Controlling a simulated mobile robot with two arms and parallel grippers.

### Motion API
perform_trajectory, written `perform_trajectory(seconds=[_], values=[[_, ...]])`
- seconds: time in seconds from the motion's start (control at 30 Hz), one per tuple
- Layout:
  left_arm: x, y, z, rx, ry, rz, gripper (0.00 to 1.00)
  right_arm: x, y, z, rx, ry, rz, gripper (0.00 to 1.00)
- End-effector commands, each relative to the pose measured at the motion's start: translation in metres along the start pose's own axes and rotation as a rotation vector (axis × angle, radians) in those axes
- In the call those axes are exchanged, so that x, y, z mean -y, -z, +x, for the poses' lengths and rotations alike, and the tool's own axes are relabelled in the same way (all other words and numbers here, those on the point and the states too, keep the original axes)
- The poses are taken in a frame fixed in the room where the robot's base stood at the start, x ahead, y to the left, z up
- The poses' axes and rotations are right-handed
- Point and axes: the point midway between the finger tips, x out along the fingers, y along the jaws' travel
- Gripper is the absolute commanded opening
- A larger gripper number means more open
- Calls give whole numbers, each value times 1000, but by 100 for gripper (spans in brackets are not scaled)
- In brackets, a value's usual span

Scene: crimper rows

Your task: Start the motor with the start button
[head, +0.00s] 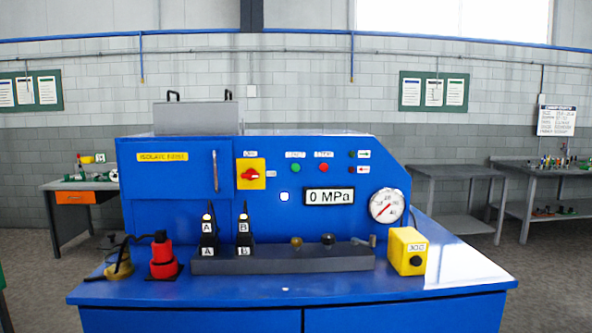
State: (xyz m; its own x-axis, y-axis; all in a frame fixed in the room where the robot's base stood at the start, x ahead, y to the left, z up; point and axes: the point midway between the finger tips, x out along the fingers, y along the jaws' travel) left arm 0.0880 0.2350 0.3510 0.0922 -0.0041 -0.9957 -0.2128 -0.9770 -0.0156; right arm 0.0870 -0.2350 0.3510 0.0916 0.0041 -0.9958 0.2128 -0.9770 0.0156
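A blue machine (265,214) stands straight ahead, its sloped front panel facing me. A green round button (296,168) is on the panel under a small label with green lettering, too small to read surely. A red round button (323,168) is just right of it under its own label. A red rotary switch on a yellow plate (250,173) is further left, its knob roughly horizontal. The display (329,197) below the buttons reads 0 MPa. Neither of my grippers shows in the head view.
A round gauge (386,205) is at the panel's right. Air before the buttons is clear.

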Motion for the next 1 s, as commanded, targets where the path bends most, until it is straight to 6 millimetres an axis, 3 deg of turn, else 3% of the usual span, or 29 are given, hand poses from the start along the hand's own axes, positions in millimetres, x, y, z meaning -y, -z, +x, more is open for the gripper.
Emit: perform_trajectory(seconds=[0.03,0.07,1.0], values=[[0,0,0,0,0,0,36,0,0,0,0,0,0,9],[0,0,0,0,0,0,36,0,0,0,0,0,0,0],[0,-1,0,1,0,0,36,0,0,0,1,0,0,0]])
